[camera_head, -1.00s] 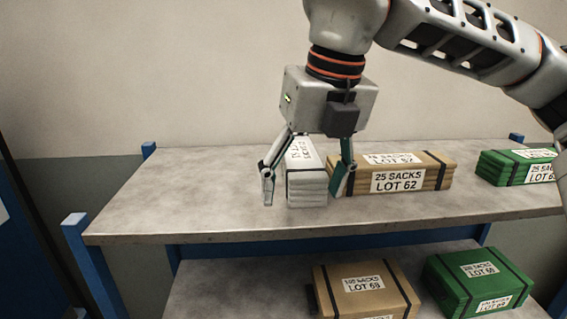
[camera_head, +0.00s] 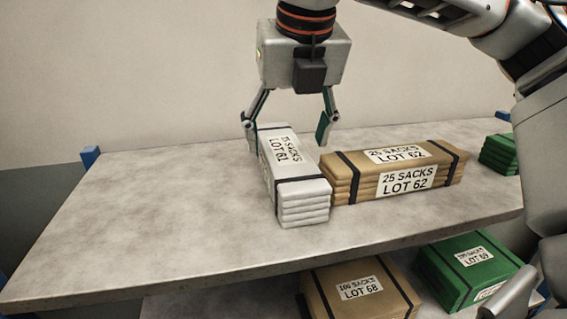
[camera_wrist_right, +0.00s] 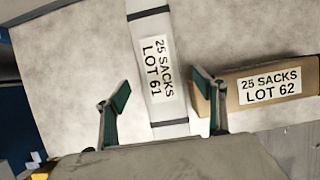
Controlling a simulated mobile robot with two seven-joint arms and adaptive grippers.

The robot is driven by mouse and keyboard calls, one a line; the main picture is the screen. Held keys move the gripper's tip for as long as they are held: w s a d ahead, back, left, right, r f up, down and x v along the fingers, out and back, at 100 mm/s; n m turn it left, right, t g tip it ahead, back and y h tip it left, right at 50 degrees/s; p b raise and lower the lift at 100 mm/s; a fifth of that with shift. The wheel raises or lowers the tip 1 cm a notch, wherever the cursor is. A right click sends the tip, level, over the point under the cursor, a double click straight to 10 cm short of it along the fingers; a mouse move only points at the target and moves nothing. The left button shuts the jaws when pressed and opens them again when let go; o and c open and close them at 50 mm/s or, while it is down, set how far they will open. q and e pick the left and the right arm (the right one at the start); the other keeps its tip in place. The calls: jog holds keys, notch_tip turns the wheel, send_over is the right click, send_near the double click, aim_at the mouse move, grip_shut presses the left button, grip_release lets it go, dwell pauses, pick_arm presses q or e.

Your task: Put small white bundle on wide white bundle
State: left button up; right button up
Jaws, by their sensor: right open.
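The small white bundle (camera_head: 304,205), labelled "25 SACKS LOT 61", lies on the upper shelf with dark straps around it. It also shows in the right wrist view (camera_wrist_right: 152,62). My right gripper (camera_head: 286,140) is open above the bundle's far end, one finger to each side and nothing clasped. In the right wrist view its green-padded fingers (camera_wrist_right: 162,102) are spread, with the bundle between and beyond them. No wide white bundle shows in either view. My left gripper is not in view.
A tan bundle (camera_head: 405,180), "LOT 62", lies close along the white bundle's right side, near my right finger. A green bundle (camera_head: 500,152) is farther right. Tan (camera_head: 362,290) and green (camera_head: 468,270) bundles lie on the lower shelf. The upper shelf's left side (camera_head: 150,215) is clear.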

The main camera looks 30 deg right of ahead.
aim_at(286, 151)
jog(key=x, duration=0.5)
jog(key=shift+s, duration=0.1)
jog(key=c, duration=1.5)
jog(key=shift+c, duration=0.5)
jog(key=shift+r, duration=0.1)
